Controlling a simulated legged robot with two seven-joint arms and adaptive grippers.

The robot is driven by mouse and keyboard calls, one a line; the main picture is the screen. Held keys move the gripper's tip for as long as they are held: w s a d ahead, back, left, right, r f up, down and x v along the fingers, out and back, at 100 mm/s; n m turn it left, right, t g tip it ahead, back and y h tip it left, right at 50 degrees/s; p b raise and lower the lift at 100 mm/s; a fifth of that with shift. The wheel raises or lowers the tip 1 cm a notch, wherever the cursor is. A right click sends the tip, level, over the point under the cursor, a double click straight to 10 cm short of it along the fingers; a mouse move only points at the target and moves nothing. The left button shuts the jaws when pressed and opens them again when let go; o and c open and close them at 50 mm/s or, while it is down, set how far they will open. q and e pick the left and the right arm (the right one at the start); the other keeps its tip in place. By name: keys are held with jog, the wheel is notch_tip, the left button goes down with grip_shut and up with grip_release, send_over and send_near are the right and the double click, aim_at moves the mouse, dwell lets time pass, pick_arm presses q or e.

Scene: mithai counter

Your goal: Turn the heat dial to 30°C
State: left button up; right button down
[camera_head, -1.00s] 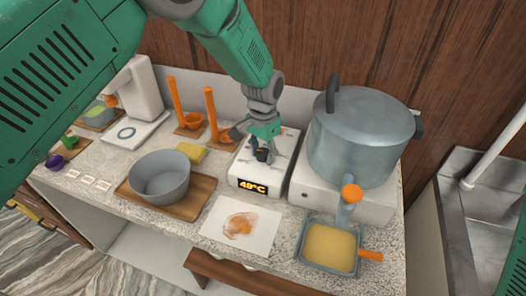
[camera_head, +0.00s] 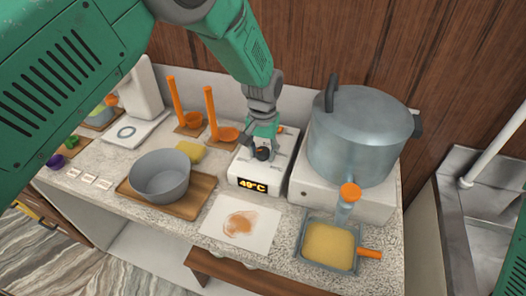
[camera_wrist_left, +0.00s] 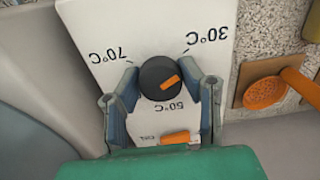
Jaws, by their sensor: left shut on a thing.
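The heat dial is a dark round knob (camera_wrist_left: 159,78) with an orange mark right of its middle, in the left wrist view. Upside-down labels around it read 70°C at upper left, 30°C at upper right and 50°C just below. In the head view the dial (camera_head: 263,153) sits on top of a white heater box (camera_head: 246,170), whose front display (camera_head: 253,186) reads 49°C. My left gripper (camera_head: 264,150) comes down from above and is shut on the dial. In the left wrist view its fingers (camera_wrist_left: 160,97) stand on either side of the knob. My right gripper is out of view.
A large steel pot (camera_head: 361,135) stands close to the right of the box. A grey bowl (camera_head: 160,175) on a wooden board and a yellow block (camera_head: 190,152) are to the left. An orange switch (camera_wrist_left: 174,138) is below the dial in the wrist view. A stained sheet (camera_head: 240,224) lies in front.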

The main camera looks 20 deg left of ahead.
aim_at(264, 150)
pick_arm(q)
jog(key=shift+w+r, duration=0.3)
jog(key=shift+w, duration=0.1)
jog(key=o, duration=1.1)
jog(key=shift+c, duration=0.2)
jog(key=shift+o, duration=0.5)
jog(key=shift+s+f, duration=0.1)
notch_tip(264, 150, up, 12)
jog(key=shift+d+f, duration=0.1)
jog(key=shift+f, duration=0.1)
